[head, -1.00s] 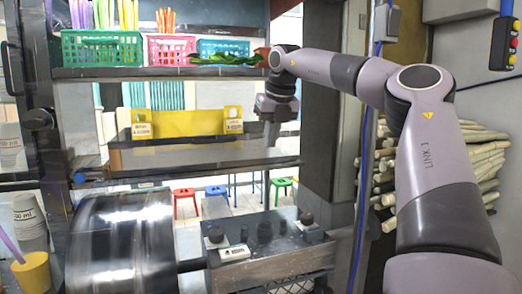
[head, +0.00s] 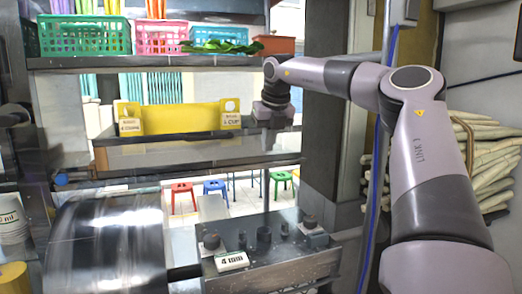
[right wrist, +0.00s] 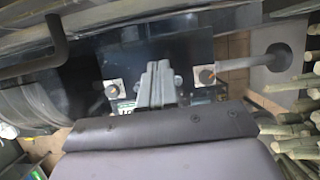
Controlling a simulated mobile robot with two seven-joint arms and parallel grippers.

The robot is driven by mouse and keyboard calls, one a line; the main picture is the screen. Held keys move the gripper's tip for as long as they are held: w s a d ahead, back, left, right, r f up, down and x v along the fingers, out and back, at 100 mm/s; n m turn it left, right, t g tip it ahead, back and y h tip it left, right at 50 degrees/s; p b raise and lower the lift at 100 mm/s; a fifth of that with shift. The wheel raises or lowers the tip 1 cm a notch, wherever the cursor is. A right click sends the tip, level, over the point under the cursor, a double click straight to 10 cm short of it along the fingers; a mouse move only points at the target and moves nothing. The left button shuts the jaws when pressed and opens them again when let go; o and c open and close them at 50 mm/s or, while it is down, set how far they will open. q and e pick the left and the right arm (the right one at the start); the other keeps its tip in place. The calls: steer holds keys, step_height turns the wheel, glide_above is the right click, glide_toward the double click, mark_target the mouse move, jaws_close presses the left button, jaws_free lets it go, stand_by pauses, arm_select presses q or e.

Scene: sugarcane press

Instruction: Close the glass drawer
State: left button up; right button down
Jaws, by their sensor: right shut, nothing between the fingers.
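A long shelf-like unit with a pale, see-through front panel (head: 200,154) runs across the middle of the head view, under a yellow holder (head: 180,117). It looks like the glass drawer, but I cannot tell how far it stands out. My right gripper (head: 275,122) is at the right end of this unit, beside the yellow holder. Its fingers are mostly hidden there. In the right wrist view my right gripper (right wrist: 157,72) is shut and empty, above dark metal. I cannot tell whether it touches the drawer. My left gripper is not in view.
A steel drum (head: 108,245) and a machine top with knobs and a 4 mm sign (head: 232,261) stand in front. A post (head: 325,130) and stacked cane (head: 488,165) are at the right.

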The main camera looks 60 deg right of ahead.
steer(key=shift+w+d+f+p, duration=0.75)
steer(key=shift+w+d+f, duration=0.2)
steer(key=shift+w, duration=0.1)
steer(key=shift+w+d+f+p, duration=0.75)
steer(key=shift+w+d+f, duration=0.15)
steer(key=shift+w, duration=0.15)
steer(key=shift+w+a, duration=0.1)
steer(key=shift+a, duration=0.05)
